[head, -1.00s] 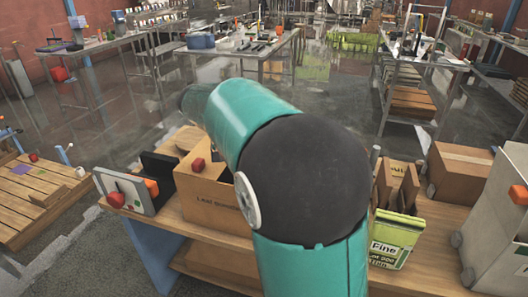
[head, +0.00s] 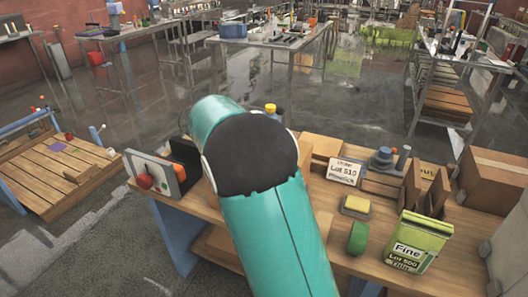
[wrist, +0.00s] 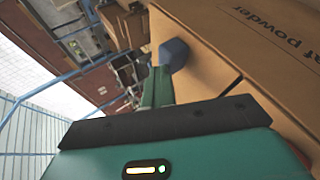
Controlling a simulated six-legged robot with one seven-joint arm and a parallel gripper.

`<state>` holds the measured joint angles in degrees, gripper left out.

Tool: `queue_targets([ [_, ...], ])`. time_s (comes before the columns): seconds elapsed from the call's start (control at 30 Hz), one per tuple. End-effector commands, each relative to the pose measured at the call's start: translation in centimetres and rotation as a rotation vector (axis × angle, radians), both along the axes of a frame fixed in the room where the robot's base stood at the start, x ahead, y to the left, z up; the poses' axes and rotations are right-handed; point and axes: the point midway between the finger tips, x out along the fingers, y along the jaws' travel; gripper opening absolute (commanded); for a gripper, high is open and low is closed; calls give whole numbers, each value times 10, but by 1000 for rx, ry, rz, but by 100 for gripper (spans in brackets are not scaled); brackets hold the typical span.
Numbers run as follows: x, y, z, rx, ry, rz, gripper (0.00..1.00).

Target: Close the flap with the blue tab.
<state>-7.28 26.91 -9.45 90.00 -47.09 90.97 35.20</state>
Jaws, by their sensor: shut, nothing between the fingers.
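In the wrist view, a cardboard box (wrist: 235,45) with printing ending in "powder" fills the upper right. A blue tab (wrist: 173,54) sticks out beside its edge. My gripper (wrist: 158,80) is shut and empty, its green fingers pointing at the tab. The fingertips overlap the tab in the picture; whether they touch it, I cannot tell. How far the flap is open is not clear. In the head view my own arm hides the gripper, the blue tab and most of the box.
A panel with a red knob (head: 153,175) stands at the left end.

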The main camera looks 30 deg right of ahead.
Motion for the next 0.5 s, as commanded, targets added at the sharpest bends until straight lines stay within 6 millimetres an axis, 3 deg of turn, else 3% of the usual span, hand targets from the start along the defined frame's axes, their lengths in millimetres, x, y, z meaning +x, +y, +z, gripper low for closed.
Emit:
queue_targets([
  [0.5,1,2,-6,8,3,4,0],
])
